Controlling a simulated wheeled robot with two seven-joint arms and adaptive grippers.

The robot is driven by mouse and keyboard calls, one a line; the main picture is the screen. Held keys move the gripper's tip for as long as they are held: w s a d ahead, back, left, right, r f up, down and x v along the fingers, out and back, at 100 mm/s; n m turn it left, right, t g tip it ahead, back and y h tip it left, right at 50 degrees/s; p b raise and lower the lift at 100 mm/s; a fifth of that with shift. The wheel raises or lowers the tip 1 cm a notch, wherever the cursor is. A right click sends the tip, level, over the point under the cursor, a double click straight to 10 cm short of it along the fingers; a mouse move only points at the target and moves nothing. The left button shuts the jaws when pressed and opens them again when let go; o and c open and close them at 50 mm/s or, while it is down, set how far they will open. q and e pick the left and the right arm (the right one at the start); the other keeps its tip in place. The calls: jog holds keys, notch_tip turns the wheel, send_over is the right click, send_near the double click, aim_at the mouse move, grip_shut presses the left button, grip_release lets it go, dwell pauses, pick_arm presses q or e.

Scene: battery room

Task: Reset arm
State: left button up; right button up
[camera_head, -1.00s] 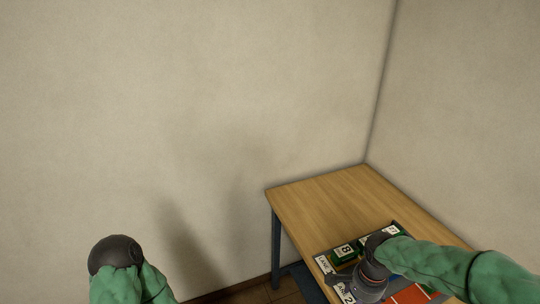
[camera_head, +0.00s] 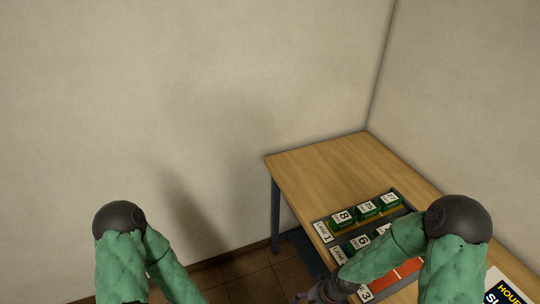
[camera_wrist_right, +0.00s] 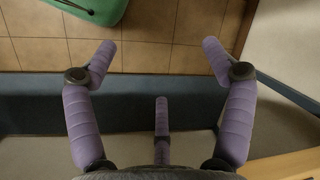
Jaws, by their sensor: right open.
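My right arm comes in from the lower right of the head view, with its elbow over the table's right side and its forearm slanting down left. My right gripper (camera_wrist_right: 160,65) is open and empty in the right wrist view, its purple fingers spread above the floor and a dark blue-grey band. In the head view only part of it shows at the bottom edge, by the table's front left. My left arm shows at the lower left of the head view; its gripper is out of frame.
A wooden table (camera_head: 325,165) stands in the room corner. On it a grey tray (camera_head: 402,207) has numbered lanes, several green numbered blocks (camera_head: 366,210) and a red strip (camera_head: 408,268). A printed sign (camera_head: 508,292) lies at lower right. Tiled floor (camera_head: 235,275) is clear left of the table.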

jog(key=s+a+f+n, duration=0.2)
jog(key=s+f+n, duration=0.1)
jog(key=s+f, duration=0.4)
jog(key=shift+a+f, duration=0.25)
jog(key=shift+f, duration=0.15)
jog(key=shift+w, duration=0.1)
dwell(0.6)
